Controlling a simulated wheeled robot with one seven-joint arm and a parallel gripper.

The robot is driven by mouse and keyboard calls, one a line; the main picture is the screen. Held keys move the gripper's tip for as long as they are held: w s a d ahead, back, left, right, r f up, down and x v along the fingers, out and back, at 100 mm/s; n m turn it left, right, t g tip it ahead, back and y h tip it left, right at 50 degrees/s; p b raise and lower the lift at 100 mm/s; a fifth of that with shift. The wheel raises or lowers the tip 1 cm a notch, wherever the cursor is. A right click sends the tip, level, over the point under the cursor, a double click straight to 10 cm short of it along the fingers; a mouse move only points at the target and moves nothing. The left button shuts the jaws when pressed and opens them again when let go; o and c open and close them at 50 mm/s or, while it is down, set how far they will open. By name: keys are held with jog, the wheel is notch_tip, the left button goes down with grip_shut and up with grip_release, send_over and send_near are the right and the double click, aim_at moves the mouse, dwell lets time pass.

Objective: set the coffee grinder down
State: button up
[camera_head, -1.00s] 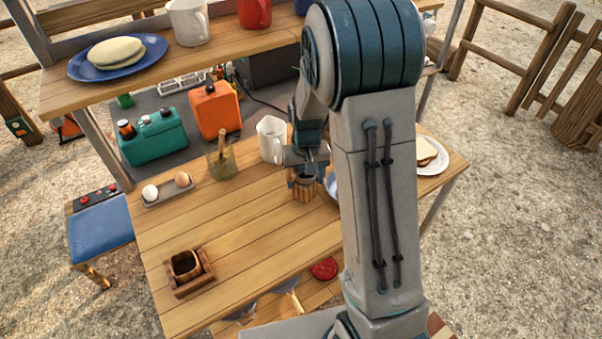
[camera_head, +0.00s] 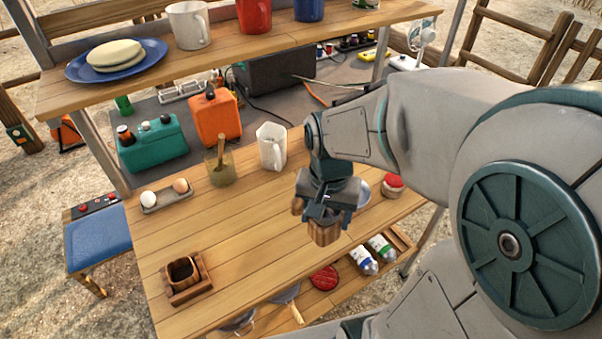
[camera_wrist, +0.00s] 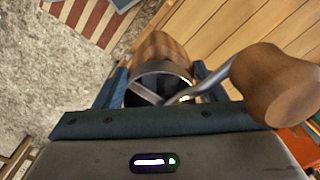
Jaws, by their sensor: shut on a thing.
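The coffee grinder (camera_head: 326,233) has a wooden body and hangs in my gripper (camera_head: 330,212) near the front edge of the wooden table (camera_head: 235,240). In the wrist view the grinder (camera_wrist: 160,50) shows its wooden body, dark metal rim and a crank ending in a wooden knob (camera_wrist: 275,85). The fingers of my gripper (camera_wrist: 157,88) close on it from both sides. I cannot tell exactly how far its base is from the tabletop. My gripper hides the grinder's top in the head view.
A wooden holder with a cup (camera_head: 183,272) stands at the table's front left. An egg tray (camera_head: 166,197), a jar with a wooden tool (camera_head: 220,170) and a white pitcher (camera_head: 271,146) stand along the back. A red-lidded jar (camera_head: 393,186) is at right. The table's middle is clear.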

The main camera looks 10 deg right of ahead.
jog(key=shift+w+d+f+p, duration=0.2)
jog(key=shift+w+f+p, duration=0.1)
jog(key=shift+w+f, duration=2.4)
jog(key=shift+w+d+f+p, duration=0.2)
jog(key=shift+w+f+p, duration=0.1)
jog(key=shift+w+f, duration=2.4)
jog(key=shift+w+r, duration=0.1)
jog(key=shift+f, duration=0.2)
jog(key=o, duration=1.3)
jog(key=shift+r, duration=0.1)
